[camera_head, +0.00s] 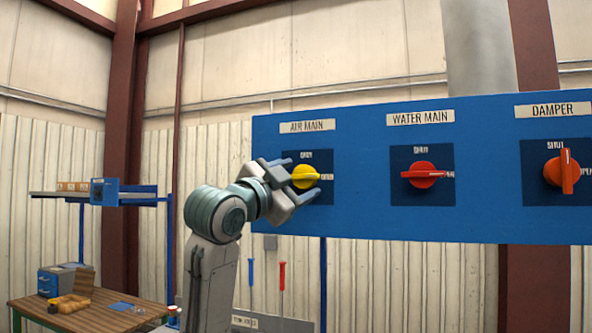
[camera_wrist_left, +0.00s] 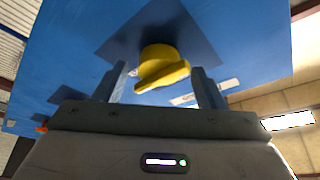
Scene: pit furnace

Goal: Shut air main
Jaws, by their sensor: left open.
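The yellow AIR MAIN knob (camera_head: 305,176) sits on a dark blue square plate on the blue panel, under its AIR MAIN label (camera_head: 307,126). Its handle lies about horizontal in the head view, with its tip toward the lettering at the plate's right. My left gripper (camera_head: 296,178) is open at the knob, one finger above and one below it. In the left wrist view the yellow knob (camera_wrist_left: 162,66) lies between the two spread fingers (camera_wrist_left: 165,85). I cannot tell whether the fingers touch it. My right gripper is not in view.
A red WATER MAIN knob (camera_head: 424,175) and an orange DAMPER knob (camera_head: 566,171) are on the same blue panel (camera_head: 480,220) to the right. A wooden workbench (camera_head: 95,315) and a shelf (camera_head: 50,194) stand at left. Blue and red-handled tools (camera_head: 282,276) hang below the panel.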

